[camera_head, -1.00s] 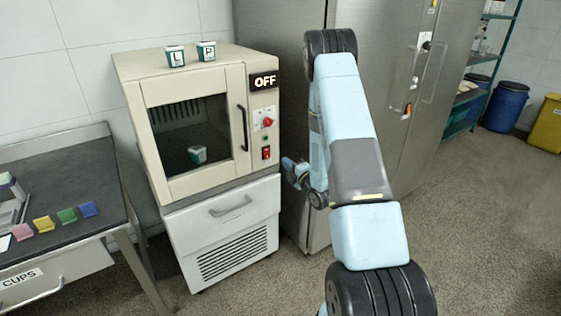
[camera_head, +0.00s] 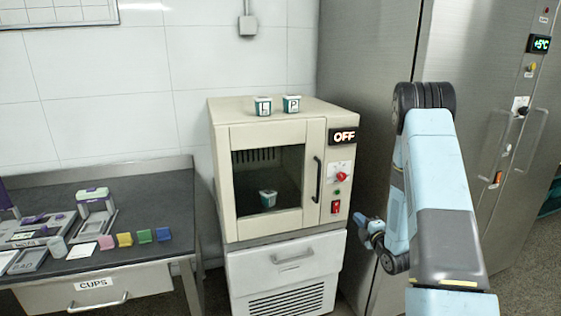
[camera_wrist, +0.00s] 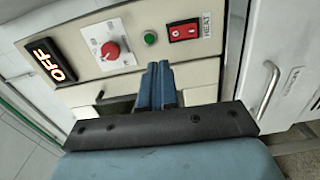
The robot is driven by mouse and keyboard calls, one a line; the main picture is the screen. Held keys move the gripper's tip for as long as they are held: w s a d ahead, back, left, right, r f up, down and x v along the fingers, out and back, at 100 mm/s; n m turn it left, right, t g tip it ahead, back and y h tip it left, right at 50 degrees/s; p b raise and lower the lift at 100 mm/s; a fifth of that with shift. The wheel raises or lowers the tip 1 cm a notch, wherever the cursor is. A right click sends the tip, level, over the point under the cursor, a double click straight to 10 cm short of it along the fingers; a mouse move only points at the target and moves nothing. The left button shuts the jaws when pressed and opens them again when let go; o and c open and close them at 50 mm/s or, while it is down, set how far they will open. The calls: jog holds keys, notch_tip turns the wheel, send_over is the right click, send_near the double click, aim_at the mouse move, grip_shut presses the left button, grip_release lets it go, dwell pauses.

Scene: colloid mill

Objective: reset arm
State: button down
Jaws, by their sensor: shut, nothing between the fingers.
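My arm reaches up at the right of the head view and bends down to the wrist beside the beige oven cabinet. My gripper (camera_wrist: 157,88) shows in the wrist view with its blue fingers together and nothing between them. In the head view the wrist and gripper (camera_head: 366,232) are small, just right of the cabinet's front, and the fingertips are hard to make out. In the wrist view the control panel (camera_wrist: 150,45) lies beyond the fingers, with a red knob (camera_wrist: 110,50), a green button (camera_wrist: 150,38) and a red HEAT switch (camera_wrist: 184,30).
The oven (camera_head: 222,170) reads OFF; its door is closed with one cup (camera_head: 268,198) inside. Two cups (camera_head: 263,106) (camera_head: 291,104) stand on top. A steel fridge (camera_head: 365,60) is behind my arm. A dark table (camera_head: 60,192) with colored blocks stands at left.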

jog(key=s+a+r+m+g+h, duration=0.1)
jog(key=s+r+m+g+h, duration=0.3)
jog(key=r, duration=0.8)
jog(key=s+a+r+m+g+h, duration=0.15)
jog(key=s+r+m, duration=0.25)
jog(key=r+m, duration=0.5)
jog(key=s+a+r+m+g, duration=0.2)
jog(key=s+r, duration=0.1)
jog(key=s, duration=0.7)
jog(key=s+a+r+m+g+y, duration=0.1)
jog(key=s+a+r+m+g, duration=0.1)
jog(key=s, duration=0.8)
jog(key=s+a+r+m+g, duration=0.2)
jog(key=s+r, duration=0.3)
jog(key=s, duration=0.4)
jog(key=shift+s+a+r+m, duration=0.15)
jog(key=shift+s+a+m, duration=0.25)
jog(key=shift+a+m, duration=0.3)
jog(key=shift+g+y, duration=0.25)
